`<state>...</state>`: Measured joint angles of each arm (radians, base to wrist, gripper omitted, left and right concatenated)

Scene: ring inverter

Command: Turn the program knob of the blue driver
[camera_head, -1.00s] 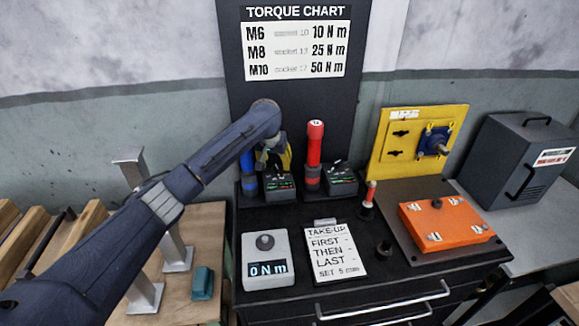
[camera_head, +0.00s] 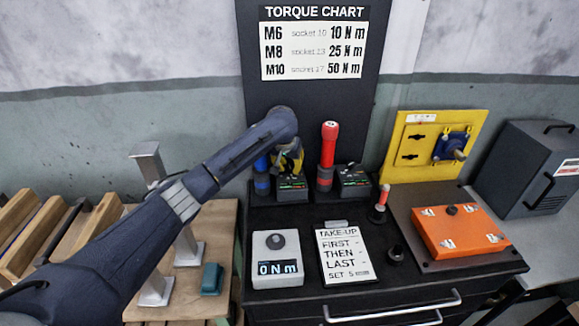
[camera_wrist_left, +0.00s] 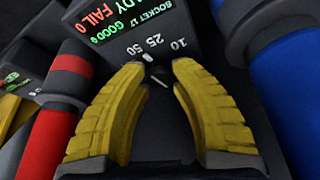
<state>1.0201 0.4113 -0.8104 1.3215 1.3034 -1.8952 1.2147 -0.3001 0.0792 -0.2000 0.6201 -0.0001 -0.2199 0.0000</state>
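The blue driver (camera_head: 262,172) stands upright at the back left of the black bench, partly hidden by my left arm. It shows large at the right of the left wrist view (camera_wrist_left: 292,85). Its dark control box (camera_head: 292,187) stands beside it. In the wrist view, the box's screen (camera_wrist_left: 115,25) reads SOCKET 17, FAIL 0, GOOD 0, with marks 10, 25 and 50 below. The dark program knob (camera_wrist_left: 158,82) with a white pointer lies between my left gripper's yellow fingertips (camera_wrist_left: 158,70). The fingers are apart; contact is unclear. My right gripper is not in view.
The red driver (camera_head: 328,150) and its box (camera_head: 353,180) stand close on the right. A torque tester (camera_head: 276,268) reads 0 N m in front, beside a take-up card (camera_head: 345,256). An orange case (camera_head: 460,232) and yellow panel (camera_head: 437,135) are further right.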

